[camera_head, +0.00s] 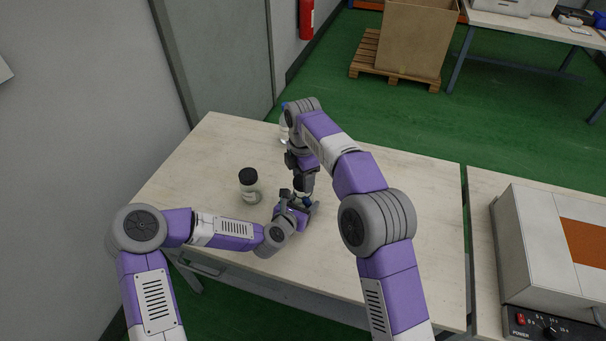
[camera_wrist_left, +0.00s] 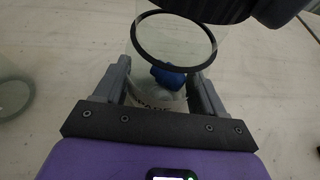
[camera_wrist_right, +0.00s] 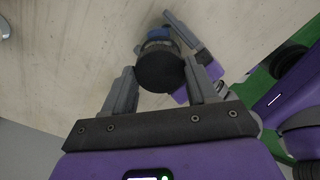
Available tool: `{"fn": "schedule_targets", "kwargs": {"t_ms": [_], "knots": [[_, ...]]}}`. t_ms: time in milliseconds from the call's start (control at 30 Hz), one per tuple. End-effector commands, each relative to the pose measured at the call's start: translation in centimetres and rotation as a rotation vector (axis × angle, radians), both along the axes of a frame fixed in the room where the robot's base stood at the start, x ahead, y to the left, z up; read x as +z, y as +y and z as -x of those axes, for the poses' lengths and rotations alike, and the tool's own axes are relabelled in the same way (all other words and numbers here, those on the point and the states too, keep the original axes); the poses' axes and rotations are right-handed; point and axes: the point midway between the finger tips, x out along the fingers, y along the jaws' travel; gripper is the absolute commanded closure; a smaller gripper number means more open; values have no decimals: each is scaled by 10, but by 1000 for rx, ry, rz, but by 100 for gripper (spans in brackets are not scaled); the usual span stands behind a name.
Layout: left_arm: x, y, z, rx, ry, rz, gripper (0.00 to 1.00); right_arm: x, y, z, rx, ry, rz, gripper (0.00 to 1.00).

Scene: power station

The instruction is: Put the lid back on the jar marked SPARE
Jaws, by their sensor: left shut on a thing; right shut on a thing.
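The jar marked SPARE (camera_wrist_left: 155,108) is clear glass with a dark ring at its open mouth and something blue inside. Part of its lettering shows in the left wrist view. My left gripper (camera_head: 298,207) is shut around this jar, low over the table. My right gripper (camera_head: 302,184) comes down from above and is shut on a round black lid (camera_wrist_right: 160,72). The lid is close to the jar, and in the left wrist view the mouth looks uncovered. In the head view the grippers hide most of the jar and lid.
Another clear jar with a black lid (camera_head: 249,184) stands left of the grippers on the pale table (camera_head: 200,160). A clear bottle (camera_head: 284,130) stands at the back, partly behind my right arm. A grey power unit (camera_head: 535,240) is at the right. The table's back left is clear.

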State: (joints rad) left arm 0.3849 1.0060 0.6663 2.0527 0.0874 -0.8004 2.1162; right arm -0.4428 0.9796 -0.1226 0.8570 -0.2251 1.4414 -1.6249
Motion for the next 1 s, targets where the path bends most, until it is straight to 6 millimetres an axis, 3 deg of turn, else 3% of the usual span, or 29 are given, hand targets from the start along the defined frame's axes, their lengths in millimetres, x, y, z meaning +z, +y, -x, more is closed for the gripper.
{"fn": "schedule_targets", "kwargs": {"t_ms": [167,1000], "knots": [[1,0,0,0,-1,0,85,-9,0,0,-1,1,0,70],[1,0,0,0,-2,1,85,-16,0,0,-1,2,1,70]]}}
